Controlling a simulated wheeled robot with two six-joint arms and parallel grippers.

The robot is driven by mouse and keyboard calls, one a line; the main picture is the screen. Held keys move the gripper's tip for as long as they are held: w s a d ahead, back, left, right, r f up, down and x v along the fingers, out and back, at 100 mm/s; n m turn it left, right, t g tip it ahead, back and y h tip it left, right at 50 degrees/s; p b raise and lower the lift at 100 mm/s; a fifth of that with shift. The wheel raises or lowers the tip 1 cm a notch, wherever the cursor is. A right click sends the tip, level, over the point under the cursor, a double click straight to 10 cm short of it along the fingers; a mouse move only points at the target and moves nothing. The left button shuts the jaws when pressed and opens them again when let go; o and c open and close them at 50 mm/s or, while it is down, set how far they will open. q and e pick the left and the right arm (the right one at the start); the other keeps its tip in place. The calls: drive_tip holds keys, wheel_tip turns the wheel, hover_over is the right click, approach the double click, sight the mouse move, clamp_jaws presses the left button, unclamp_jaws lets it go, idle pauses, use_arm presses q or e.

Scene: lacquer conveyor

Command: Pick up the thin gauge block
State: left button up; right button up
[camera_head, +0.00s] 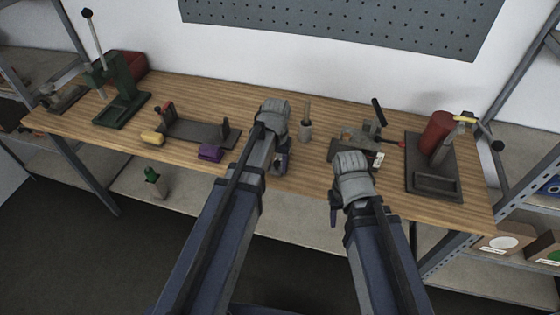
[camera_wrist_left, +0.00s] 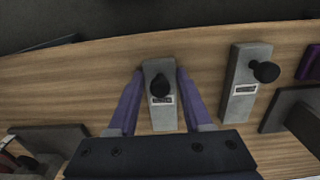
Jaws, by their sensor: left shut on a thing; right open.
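My left gripper (camera_head: 281,162) is low over the front middle of the bench. In the left wrist view its two purple fingers are shut on a grey gauge block (camera_wrist_left: 160,114) with a black knob and a small label, one finger along each side. I cannot tell if the block is off the wood. A second, similar grey gauge block (camera_wrist_left: 245,88) lies apart to the right in that view. The labels are too small to read, so I cannot tell by them which is thin. My right gripper (camera_head: 335,208) is open near the bench's front edge, partly hidden by its wrist.
A purple block (camera_head: 210,152) and a dark fixture (camera_head: 200,132) stand left of my left gripper. A yellow piece (camera_head: 152,138) and green press (camera_head: 121,105) are further left. A clamp fixture (camera_head: 350,138) and a stand with a red cylinder (camera_head: 435,132) are on the right.

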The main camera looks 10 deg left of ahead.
use_arm(q)
clamp_jaws()
wheel_tip(320, 180, up, 10)
drive_tip(key=p, duration=1)
drive_tip(key=shift+d, duration=0.1)
